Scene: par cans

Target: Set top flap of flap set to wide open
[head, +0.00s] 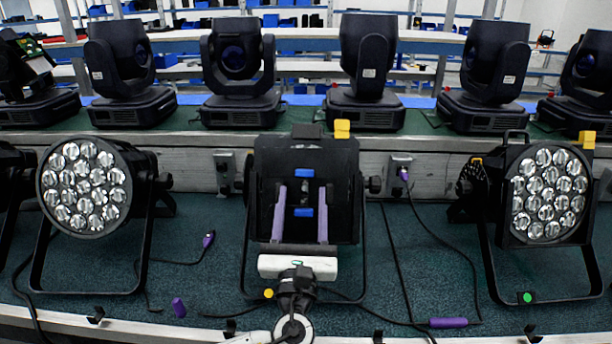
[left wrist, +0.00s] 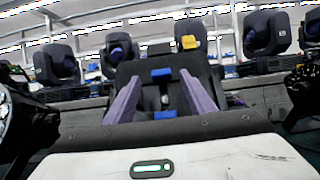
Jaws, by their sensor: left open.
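The flap set (head: 262,165) is a black square assembly on the middle par can, behind my left gripper. Its dark panels face me and cover the lamp front. Two blue tabs, an upper one (head: 304,173) and a lower one (head: 303,212), show between my fingers. A yellow tab (head: 342,129) stands at the top edge; it also shows in the left wrist view (left wrist: 189,42). I cannot tell the top flap's exact outline. My left gripper (head: 302,190) is open, its purple fingers either side of the blue tabs. Contact is unclear. My right gripper is not in view.
Par cans with bare lenses stand at left (head: 83,188) and right (head: 547,195). Several moving-head lights (head: 238,75) line the shelf behind. Cables and a purple connector (head: 448,323) lie on the green deck (head: 190,265).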

